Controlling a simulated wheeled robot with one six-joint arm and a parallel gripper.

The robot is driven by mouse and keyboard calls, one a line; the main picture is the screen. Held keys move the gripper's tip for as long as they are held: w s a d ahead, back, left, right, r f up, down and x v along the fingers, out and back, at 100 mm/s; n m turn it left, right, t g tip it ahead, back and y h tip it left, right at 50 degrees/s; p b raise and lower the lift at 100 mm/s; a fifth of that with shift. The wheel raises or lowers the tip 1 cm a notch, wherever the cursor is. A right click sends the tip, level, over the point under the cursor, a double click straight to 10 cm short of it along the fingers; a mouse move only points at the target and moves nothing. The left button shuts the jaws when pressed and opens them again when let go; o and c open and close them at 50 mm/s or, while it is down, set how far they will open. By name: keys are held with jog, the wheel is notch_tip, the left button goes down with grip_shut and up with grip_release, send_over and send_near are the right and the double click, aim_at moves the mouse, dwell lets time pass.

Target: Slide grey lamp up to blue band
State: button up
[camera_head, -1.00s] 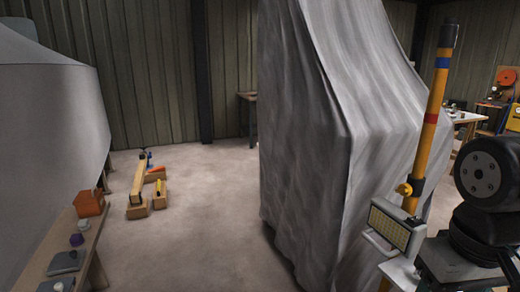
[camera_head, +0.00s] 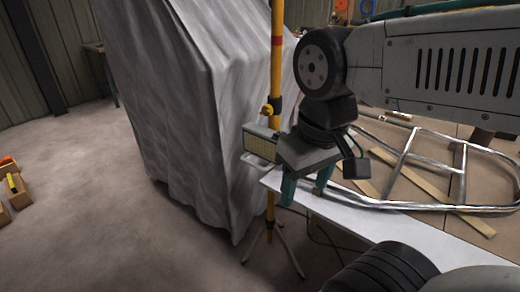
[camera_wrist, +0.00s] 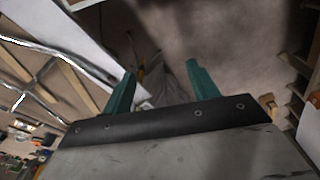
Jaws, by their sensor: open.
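The grey lamp (camera_head: 261,145), with a pale yellowish panel, hangs on a yellow pole (camera_head: 276,75) standing on a tripod. A yellow clamp knob (camera_head: 266,110) is just above the lamp. A red band (camera_head: 276,41) circles the pole higher up. The blue band is outside the head view now. My gripper (camera_head: 306,190) is open, its teal fingers pointing down, to the right of the lamp and slightly lower. In the wrist view my gripper's fingers (camera_wrist: 160,69) are apart with nothing clearly held; the lamp cannot be made out there.
A grey draped sheet (camera_head: 180,110) stands close behind and left of the pole. A white-edged table (camera_head: 385,228) with a bent metal tube frame (camera_head: 400,170) lies to the right, under my arm. The tripod legs (camera_head: 285,250) spread on the floor. Open floor lies at left.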

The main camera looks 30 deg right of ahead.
jog(key=c, duration=0.4)
jog(key=shift+a+f, duration=0.1)
jog(key=shift+f, duration=0.1)
jog(key=shift+c, duration=0.7)
jog(key=n+t+h, duration=0.4)
jog(key=h, duration=1.1)
send_near(252, 164)
jog(key=w+x, duration=0.1)
jog(key=x, duration=0.9)
jog(key=shift+s+f, duration=0.1)
jog(key=shift+f, duration=0.25)
